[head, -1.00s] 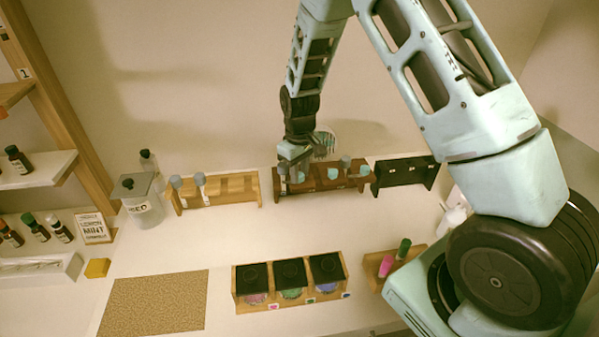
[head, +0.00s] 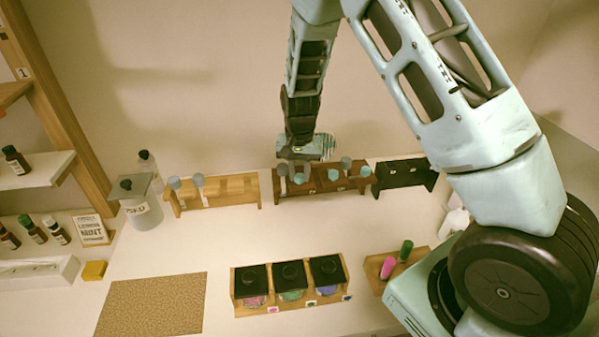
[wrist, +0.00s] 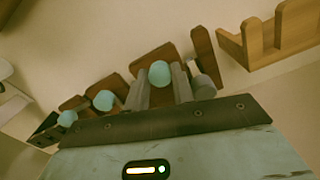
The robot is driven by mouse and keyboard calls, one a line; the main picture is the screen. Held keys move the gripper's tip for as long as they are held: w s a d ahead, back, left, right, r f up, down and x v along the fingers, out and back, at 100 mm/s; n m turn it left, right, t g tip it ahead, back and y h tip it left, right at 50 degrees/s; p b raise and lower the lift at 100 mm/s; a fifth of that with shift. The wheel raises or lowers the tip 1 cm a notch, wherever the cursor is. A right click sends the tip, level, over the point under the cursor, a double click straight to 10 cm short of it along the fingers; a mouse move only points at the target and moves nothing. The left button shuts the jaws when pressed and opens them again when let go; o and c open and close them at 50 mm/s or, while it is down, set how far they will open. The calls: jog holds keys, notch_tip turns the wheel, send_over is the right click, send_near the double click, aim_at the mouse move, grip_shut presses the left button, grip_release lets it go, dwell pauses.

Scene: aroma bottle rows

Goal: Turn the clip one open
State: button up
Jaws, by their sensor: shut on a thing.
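The dark brown rack (head: 322,184) stands at the back of the counter with a row of round light-blue clip knobs and some grey-capped bottles. My gripper (head: 299,168) is over the rack's left part. In the wrist view its two grey fingers (wrist: 159,88) stand on either side of a light-blue knob, clip one (wrist: 159,73), and are shut on it. Two more light-blue knobs, the middle one (wrist: 104,100) and the far one (wrist: 67,118), lie to the left there. The labels are too small to read, and whether the clip is open cannot be told.
A light wooden rack (head: 228,191) stands left of the brown rack and a black rack (head: 404,175) right of it. A wooden box with black-lidded jars (head: 291,284) stands in front. The counter between (head: 240,232) is clear.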

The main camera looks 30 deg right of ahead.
aim_at(299, 175)
jog(key=m+p, duration=0.1)
jog(key=m, duration=0.4)
jog(key=shift+w+r+m, duration=0.1)
jog(key=shift+m, duration=0.2)
dwell(0.4)
jog(key=o, duration=1)
notch_tip(299, 175, up, 17)
jog(key=b, duration=0.4)
jog(key=shift+r, duration=0.15)
